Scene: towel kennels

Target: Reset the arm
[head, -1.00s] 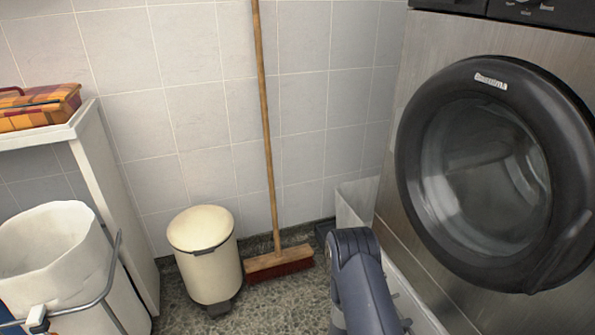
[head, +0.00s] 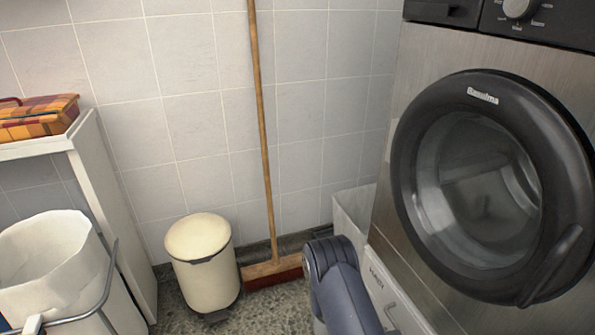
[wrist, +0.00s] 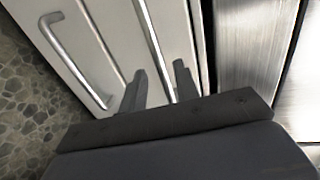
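My gripper (wrist: 160,75) shows in the wrist view. Its two dark fingers are apart with nothing held between them. They point toward a white drawer front (wrist: 112,30) with long metal bar handles, and one handle runs behind the gap between the fingers. I cannot tell whether a finger touches it. In the head view my blue-grey arm shows at the bottom, in front of the white unit under the washer; the gripper itself is hidden there.
A washing machine (head: 395,225) with a closed round door (head: 490,190) stands at right. A cream pedal bin (head: 205,270), a broom (head: 262,130) and a white bin (head: 355,212) stand by the tiled wall. A lined basket (head: 50,265) and shelf (head: 105,200) are at left. Some speckled floor is bare.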

